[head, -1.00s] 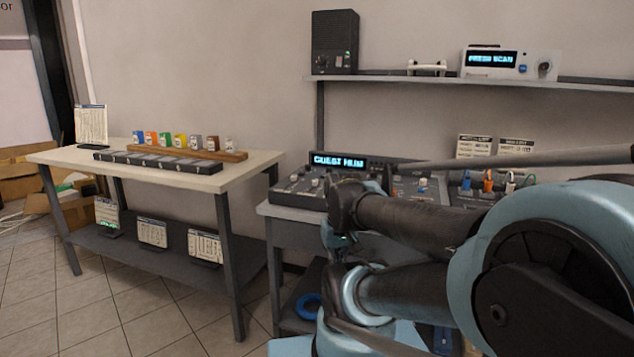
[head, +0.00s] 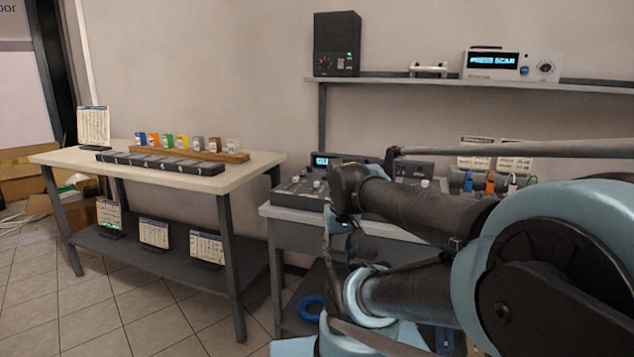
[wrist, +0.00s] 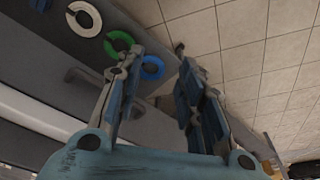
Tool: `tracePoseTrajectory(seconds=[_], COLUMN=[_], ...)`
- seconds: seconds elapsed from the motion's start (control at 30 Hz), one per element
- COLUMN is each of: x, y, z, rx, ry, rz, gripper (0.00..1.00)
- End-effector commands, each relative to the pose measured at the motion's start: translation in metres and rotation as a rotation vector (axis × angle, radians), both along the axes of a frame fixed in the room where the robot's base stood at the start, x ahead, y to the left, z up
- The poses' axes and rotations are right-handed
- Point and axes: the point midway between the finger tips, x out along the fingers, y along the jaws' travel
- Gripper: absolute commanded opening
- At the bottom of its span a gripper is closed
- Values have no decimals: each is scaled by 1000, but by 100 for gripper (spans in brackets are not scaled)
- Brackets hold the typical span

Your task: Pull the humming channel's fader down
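The mixing console (head: 296,188) sits on the grey desk right of centre in the head view. A few light knobs or caps show on its left part. My arm covers much of the rest, so I cannot tell the individual faders apart. No fader shows in the wrist view.
White, green (wrist: 118,43) and blue (wrist: 152,67) rings lie below in the wrist view. Coloured plugs (head: 490,183) stand right of the console. A wall shelf (head: 430,81) holds a black speaker box (head: 337,43) and a white display unit (head: 497,63).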

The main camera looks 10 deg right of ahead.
Motion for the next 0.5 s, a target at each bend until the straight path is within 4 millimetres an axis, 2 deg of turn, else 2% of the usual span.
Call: tracePoseTrajectory(seconds=[0.03,0.2,0.5], x=[12,51,128], y=[0,0,-1], z=[16,67,145], rx=[2,14,29], ry=[5,29,70], rz=[-13,-78,-193], gripper=[35,35,35])
